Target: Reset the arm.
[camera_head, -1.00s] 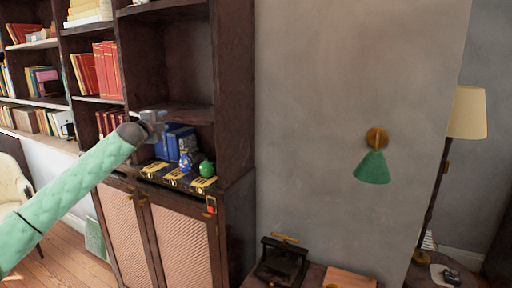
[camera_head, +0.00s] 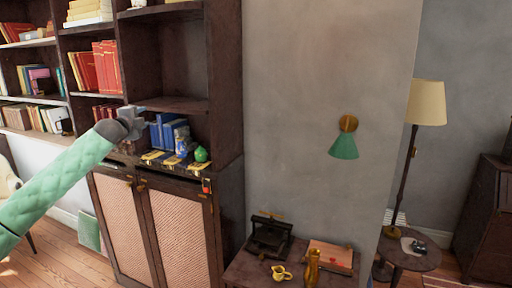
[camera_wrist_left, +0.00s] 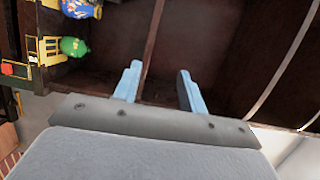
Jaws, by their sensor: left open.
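My left gripper (camera_head: 138,112) is in front of the dark wooden bookcase, left of a blue-and-white pot and a green pot in the head view. In the left wrist view its two pale blue fingers (camera_wrist_left: 160,90) stand apart with nothing between them. The green pot (camera_head: 201,154) and the blue pot (camera_head: 181,146) stand on the cabinet ledge (camera_head: 165,170). They also show at the upper left of the wrist view, the green one (camera_wrist_left: 73,47) below the blue one (camera_wrist_left: 82,9). My right gripper is not in view.
The bookcase (camera_head: 228,100) has shelves of books, with blue books (camera_head: 160,132) behind the pots. A low table at the bottom holds a small yellow jug (camera_head: 280,272), a dark press (camera_head: 270,235) and a wooden box (camera_head: 331,257). A floor lamp (camera_head: 426,103) stands at right.

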